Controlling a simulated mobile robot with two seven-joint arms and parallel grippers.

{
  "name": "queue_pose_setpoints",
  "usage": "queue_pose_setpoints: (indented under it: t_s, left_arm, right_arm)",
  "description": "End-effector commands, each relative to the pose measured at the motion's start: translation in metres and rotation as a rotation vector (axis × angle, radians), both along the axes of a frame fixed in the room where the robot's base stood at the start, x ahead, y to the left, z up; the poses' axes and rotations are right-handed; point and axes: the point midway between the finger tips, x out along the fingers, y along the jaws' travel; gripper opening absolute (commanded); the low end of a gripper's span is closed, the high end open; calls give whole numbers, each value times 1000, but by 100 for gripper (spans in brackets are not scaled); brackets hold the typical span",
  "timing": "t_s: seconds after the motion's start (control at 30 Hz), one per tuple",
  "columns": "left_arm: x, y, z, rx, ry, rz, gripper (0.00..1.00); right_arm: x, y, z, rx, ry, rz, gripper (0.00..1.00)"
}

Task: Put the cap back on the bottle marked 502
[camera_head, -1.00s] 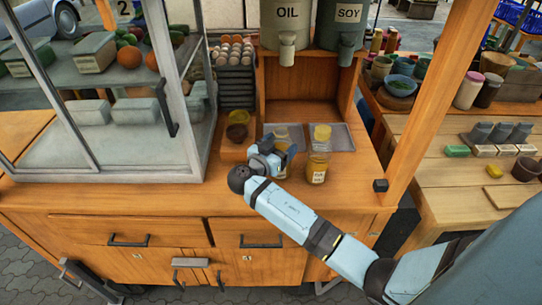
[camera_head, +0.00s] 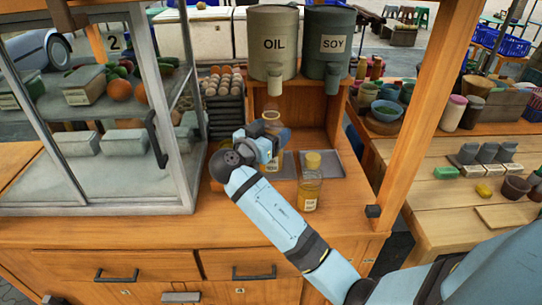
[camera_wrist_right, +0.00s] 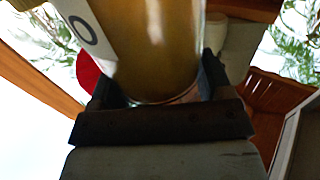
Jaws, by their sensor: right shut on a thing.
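My right gripper (camera_head: 270,148) is shut on a clear bottle (camera_head: 272,123) with amber contents, above the counter's right part. Its top shows no yellow cap; its label is mostly hidden by the gripper. In the right wrist view the bottle (camera_wrist_right: 155,50) fills the middle, between the gripper's fingers (camera_wrist_right: 160,100), with part of a white label showing a "0". A second bottle (camera_head: 310,190) stands upright on the counter to the right, with a yellow cap and a small label I cannot read. I cannot make out a loose cap. My left gripper is not in view.
Grey trays (camera_head: 346,166) lie behind the bottles. OIL (camera_head: 273,45) and SOY (camera_head: 329,44) containers stand above them. A glass case (camera_head: 110,165) is at left, an egg stack (camera_head: 223,88) behind, and a wooden post (camera_head: 428,110) at right.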

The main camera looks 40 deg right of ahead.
Motion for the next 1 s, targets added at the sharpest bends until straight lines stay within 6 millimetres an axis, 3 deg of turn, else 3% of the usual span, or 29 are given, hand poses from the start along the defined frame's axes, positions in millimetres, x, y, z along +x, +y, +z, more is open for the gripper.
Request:
queue_pose_setpoints:
  t_s: [0.1,0.3,0.73,0.77,0.93,1.0]
  left_arm:
    - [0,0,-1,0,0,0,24]
    - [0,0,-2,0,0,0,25]
    - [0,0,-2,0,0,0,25]
    - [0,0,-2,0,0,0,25]
    - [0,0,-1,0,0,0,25]
    - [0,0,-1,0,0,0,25]
  right_arm:
    - [0,0,27,1,-5,0,32]
    - [0,0,51,0,-2,0,32]
    - [0,0,58,-1,0,0,32]
    - [0,0,58,-1,0,0,70]
    - [0,0,57,-1,0,0,31]
    - [0,0,57,-1,0,0,30]
